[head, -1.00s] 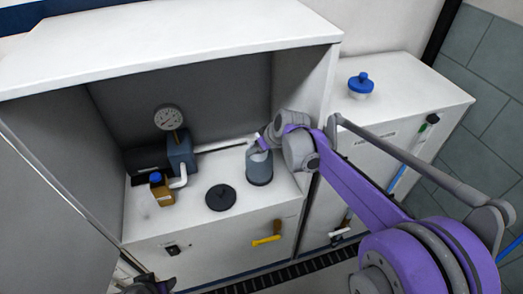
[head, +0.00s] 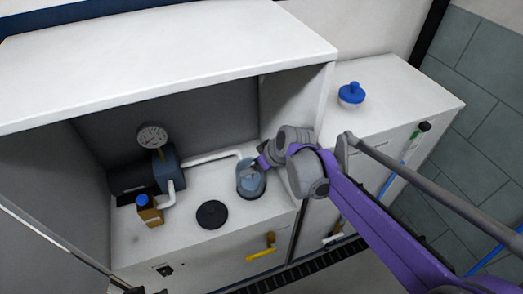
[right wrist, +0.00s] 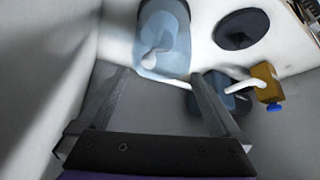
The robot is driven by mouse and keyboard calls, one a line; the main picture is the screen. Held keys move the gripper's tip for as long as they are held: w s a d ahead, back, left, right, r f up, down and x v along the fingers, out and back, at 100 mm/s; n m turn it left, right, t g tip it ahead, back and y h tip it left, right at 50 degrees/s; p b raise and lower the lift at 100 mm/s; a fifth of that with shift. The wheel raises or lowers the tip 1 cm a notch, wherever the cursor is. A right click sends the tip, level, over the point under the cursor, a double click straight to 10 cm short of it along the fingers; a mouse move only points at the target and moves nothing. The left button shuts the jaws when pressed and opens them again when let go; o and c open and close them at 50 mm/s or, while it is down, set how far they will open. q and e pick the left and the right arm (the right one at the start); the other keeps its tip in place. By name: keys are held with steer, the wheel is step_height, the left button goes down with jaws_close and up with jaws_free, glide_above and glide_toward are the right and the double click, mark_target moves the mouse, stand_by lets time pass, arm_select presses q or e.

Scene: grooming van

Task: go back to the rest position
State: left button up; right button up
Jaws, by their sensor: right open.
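My right gripper (head: 258,164) is at the end of the purple arm, by the rim of a bluish see-through jar (head: 251,184) on the white counter. In the right wrist view, the fingers of my right gripper (right wrist: 160,82) are spread wide with nothing between them. The jar (right wrist: 164,40) lies beyond the fingertips there, with a small pale, round-ended thing showing in it. From the head view I cannot tell whether the fingers touch the jar. My left gripper cannot be made out.
A black disc (head: 212,215), a brown bottle with blue cap (head: 150,212) and a pump with gauge (head: 152,136) stand left of the jar. Side wall and overhead shelf (head: 170,60) enclose the counter. A blue-lidded jar (head: 351,94) stands on the right cabinet.

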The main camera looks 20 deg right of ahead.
step_height(320, 180, up, 6)
steer(key=s, duration=0.3)
arm_select(q)
step_height(320, 180, up, 11)
steer(key=p, duration=0.9)
steer(key=shift+w+f+t, duration=0.15)
steer(key=shift+w+t, duration=0.15)
steer(key=shift+w, duration=0.15)
arm_select(e)
steer(key=s+m+h, duration=0.1)
steer(key=s+m, duration=0.1)
steer(key=s, duration=0.8)
steer(key=s+d+f+m+h, duration=0.1)
steer(key=s+m, duration=0.1)
steer(key=s, duration=0.9)
steer(key=shift+d+f+m+g+h, duration=0.15)
steer(key=shift+f+m+g+h, duration=0.15)
steer(key=shift+m+g+h, duration=0.1)
